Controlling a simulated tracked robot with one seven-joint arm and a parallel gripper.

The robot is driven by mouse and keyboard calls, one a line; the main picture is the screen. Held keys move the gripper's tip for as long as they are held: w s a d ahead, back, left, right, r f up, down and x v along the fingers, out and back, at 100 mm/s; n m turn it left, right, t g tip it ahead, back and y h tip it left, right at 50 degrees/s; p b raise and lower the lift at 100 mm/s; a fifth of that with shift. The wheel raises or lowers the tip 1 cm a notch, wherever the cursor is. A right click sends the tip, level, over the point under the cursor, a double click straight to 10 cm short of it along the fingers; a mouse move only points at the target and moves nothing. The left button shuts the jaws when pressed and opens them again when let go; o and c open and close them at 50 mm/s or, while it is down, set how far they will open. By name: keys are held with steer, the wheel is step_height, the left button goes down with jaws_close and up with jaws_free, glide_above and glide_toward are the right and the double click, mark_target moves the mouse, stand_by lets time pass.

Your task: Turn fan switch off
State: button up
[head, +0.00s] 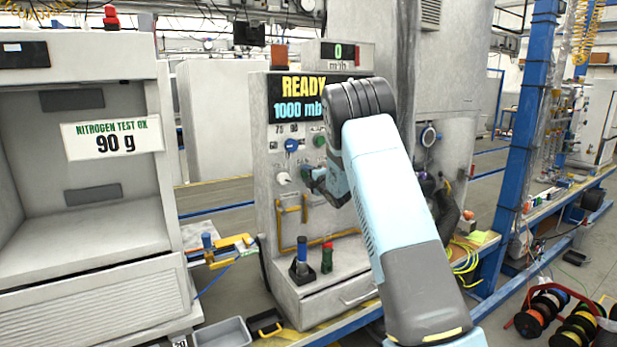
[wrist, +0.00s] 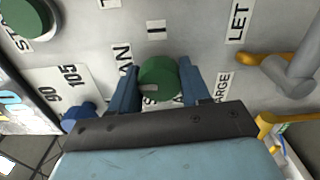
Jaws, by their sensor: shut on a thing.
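The fan switch is a round green knob (wrist: 160,77) on the grey panel, next to a label whose visible letters end in "AN". A small pale mark shows on the knob's lower left side, and an "I" label stands above it in the wrist view. My gripper (wrist: 158,84) has its blue fingers on either side of the knob and is shut on it. In the head view, my gripper (head: 316,182) is at the front of the panel, and my arm hides the knob there. Labels below the knob are partly covered.
Another green knob (wrist: 32,18) is at the wrist view's upper left. Yellow-handled valve (wrist: 265,60) is close on the right. The display (head: 303,97) reads READY, 1000 mb.

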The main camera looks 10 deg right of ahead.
steer(key=shift+s+a+f+n, duration=0.2)
steer(key=shift+f+n, duration=0.25)
steer(key=shift+n, duration=0.15)
steer(key=o, duration=0.8)
steer(key=shift+w, duration=0.1)
steer(key=shift+o, duration=1.2)
steer(key=shift+r, duration=0.15)
steer(key=shift+d+r, duration=0.1)
steer(key=v, duration=1.3)
steer(key=shift+s, duration=0.3)
steer(key=shift+d, duration=0.1)
